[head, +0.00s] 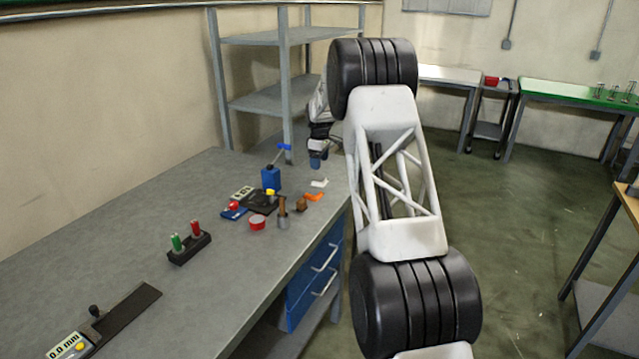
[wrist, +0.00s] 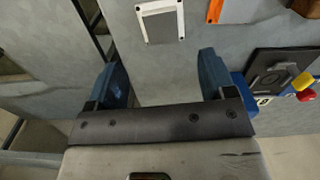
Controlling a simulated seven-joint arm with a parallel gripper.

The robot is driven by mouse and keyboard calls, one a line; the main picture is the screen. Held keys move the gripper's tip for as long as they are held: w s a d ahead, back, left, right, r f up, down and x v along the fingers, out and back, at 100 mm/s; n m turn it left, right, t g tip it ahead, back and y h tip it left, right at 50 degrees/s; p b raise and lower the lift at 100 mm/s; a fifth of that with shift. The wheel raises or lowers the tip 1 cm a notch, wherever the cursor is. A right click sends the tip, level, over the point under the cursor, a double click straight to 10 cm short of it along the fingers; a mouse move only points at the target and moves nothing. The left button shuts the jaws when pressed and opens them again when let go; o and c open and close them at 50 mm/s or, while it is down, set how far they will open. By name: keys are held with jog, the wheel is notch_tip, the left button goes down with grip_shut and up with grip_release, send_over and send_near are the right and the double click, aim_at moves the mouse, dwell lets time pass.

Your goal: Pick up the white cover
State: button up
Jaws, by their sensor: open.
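The white cover (head: 319,183) is a small pale piece lying on the grey workbench in the head view, near its right edge. In the head view my gripper (head: 318,160) hangs just behind the cover, above the bench.
An orange piece (head: 313,196) lies beside the cover. A blue box-shaped item (head: 271,178), a black device (head: 259,201) and a red round item (head: 257,223) are nearby to the left. A grey shelf rack (head: 265,105) stands behind.

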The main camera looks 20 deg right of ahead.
aim_at(319, 179)
jog(key=shift+f, duration=1.35)
jog(key=shift+s+f, duration=0.15)
jog(key=shift+f, duration=2.45)
jog(key=c, duration=0.8)
jog(key=shift+c, duration=0.2)
jog(key=shift+r, duration=0.15)
jog(key=shift+r, duration=1.7)
jog(key=s+a, duration=0.1)
jog(key=s, duration=0.4)
jog(key=s+r, duration=0.1)
jog(key=s, duration=0.4)
jog(key=s+a, duration=0.1)
jog(key=s, duration=0.4)
jog(key=shift+s+a+r, duration=0.2)
jog(key=shift+s+a, duration=0.1)
jog(key=shift+s, duration=0.05)
